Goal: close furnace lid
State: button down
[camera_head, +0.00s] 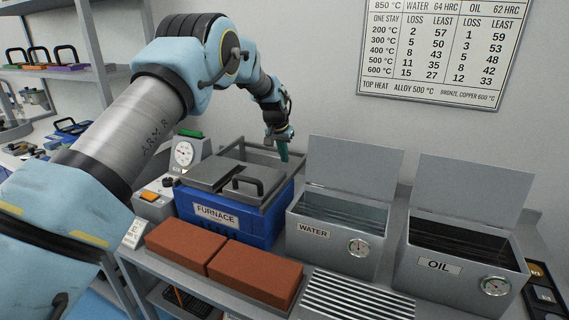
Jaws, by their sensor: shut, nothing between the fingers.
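The blue furnace (236,223) stands on the bench left of centre, with a white "FURNACE" label on its front. Its grey lid (216,174) lies over the left part of the top and carries a black handle (247,188). A grey frame shows behind and right of the lid; the furnace's inside is hidden. My gripper (284,157) is above the back right of the furnace, pointing down with teal fingers. It is shut and holds nothing. It is small in the view, and I cannot tell whether it touches the lid or frame.
A water tank (333,241) and an oil tank (455,268) with raised lids stand right of the furnace. Two red-brown bricks (252,273) and a ribbed rack (358,297) lie in front. A dial gauge (184,154) stands behind left. The wall is close behind.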

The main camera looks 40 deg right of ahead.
jog(key=b+v, duration=0.1)
jog(key=v, duration=0.6)
jog(key=shift+r+b, duration=0.3)
jog(key=shift+b, duration=0.1)
jog(key=w+a+r+n+y, duration=0.1)
jog(key=a+n, duration=0.2)
jog(key=a, duration=1.4)
jog(key=w+a+r+n+y, duration=0.1)
jog(key=w+a+n, duration=0.15)
jog(key=a, duration=1.45)
jog(key=s+a+f+n, duration=0.1)
jog(key=s+a+n, duration=0.1)
jog(key=s+a, duration=0.7)
jog(key=s+a+f+n+y, duration=0.1)
jog(key=s+a+n, duration=0.2)
jog(key=s+a, duration=0.6)
jog(key=a, duration=0.4)
jog(key=shift+f+p, duration=0.4)
jog(key=shift+w+a+n, duration=0.1)
jog(key=shift+n, duration=0.15)
